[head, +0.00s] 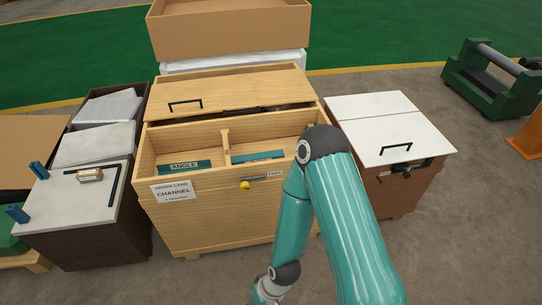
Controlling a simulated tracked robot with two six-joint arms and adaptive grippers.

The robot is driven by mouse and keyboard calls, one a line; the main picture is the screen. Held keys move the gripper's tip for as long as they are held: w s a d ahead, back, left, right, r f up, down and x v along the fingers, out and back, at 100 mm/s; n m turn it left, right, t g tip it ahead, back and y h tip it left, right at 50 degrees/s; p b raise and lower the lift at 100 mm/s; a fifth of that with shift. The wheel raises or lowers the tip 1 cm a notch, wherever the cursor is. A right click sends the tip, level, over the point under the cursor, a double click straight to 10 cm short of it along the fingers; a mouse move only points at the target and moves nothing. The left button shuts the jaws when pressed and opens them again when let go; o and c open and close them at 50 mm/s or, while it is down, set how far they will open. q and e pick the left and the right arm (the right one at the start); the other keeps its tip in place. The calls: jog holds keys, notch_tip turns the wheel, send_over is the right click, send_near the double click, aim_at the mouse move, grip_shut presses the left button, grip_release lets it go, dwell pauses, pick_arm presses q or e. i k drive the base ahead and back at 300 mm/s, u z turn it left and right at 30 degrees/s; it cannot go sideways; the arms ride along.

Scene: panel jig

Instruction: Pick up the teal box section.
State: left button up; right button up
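Two teal strips lie in the open front compartments of the pale wooden crate (215,215). The left strip (183,167) carries a label reading ANGLE; the right strip (258,157) has no text I can read. Two short teal blocks, one farther back (38,170) and one nearer (16,213), are at the left edge of the white-topped cabinet. I cannot tell which of these teal pieces is a box section. A teal arm of mine enters from the lower right and bends down in front of the crate; its gripper is below the picture. My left gripper is out of view.
An order card (173,192) on the crate reads CHANNEL. The left cabinet's white top (75,208) holds a small wooden block (90,174). A white-lidded brown cabinet (385,125) stands right. A cardboard box (230,28) is behind. Grey floor (470,220) is clear at right.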

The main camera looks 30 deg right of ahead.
aim_at(252, 158)
jog(key=z, duration=0.35)
jog(key=i, duration=1)
jog(key=u, duration=0.2)
